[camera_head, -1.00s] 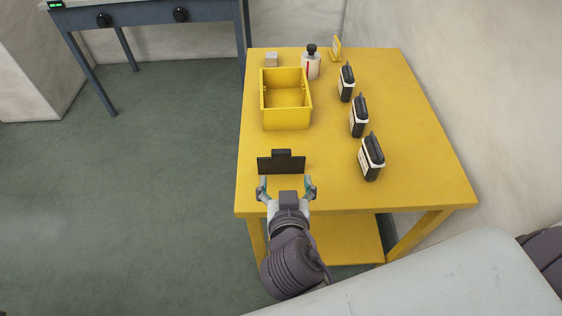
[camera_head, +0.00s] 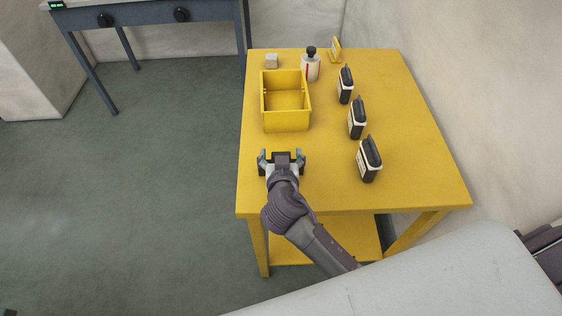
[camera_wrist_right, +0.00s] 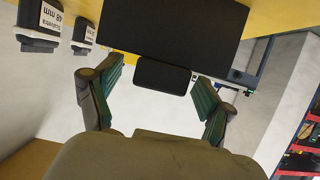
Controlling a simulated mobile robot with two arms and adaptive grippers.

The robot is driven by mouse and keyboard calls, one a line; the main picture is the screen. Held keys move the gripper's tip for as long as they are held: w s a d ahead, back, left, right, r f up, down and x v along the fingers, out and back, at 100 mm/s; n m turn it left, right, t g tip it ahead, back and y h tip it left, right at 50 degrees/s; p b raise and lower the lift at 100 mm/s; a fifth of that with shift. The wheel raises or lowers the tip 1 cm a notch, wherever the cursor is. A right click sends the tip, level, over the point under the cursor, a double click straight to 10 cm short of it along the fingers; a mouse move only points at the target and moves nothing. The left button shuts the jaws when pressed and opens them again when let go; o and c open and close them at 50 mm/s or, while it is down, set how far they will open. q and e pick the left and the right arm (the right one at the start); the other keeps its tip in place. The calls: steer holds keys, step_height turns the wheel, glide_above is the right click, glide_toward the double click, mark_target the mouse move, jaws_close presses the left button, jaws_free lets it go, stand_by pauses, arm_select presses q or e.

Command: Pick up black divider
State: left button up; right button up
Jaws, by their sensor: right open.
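The black divider (camera_wrist_right: 172,30) is a flat dark plate with a small tab, seen close up in the right wrist view. In the head view the divider (camera_head: 261,171) stands near the table's left front edge, mostly hidden behind my right gripper. My right gripper (camera_head: 281,157) is open at the divider's tab. In the right wrist view its two fingers (camera_wrist_right: 160,76) are on either side of the tab, with a visible gap on each side. My left gripper is not in view.
A yellow open box (camera_head: 287,121) stands behind the divider on the yellow table (camera_head: 420,180). Three black-and-white labelled containers (camera_head: 369,160) form a row on the right. A white bottle (camera_head: 310,67), a small grey block (camera_head: 271,61) and a yellow sign (camera_head: 335,49) are at the back.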

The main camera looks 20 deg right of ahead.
steer(key=c, duration=1.3)
steer(key=shift+r, duration=0.1)
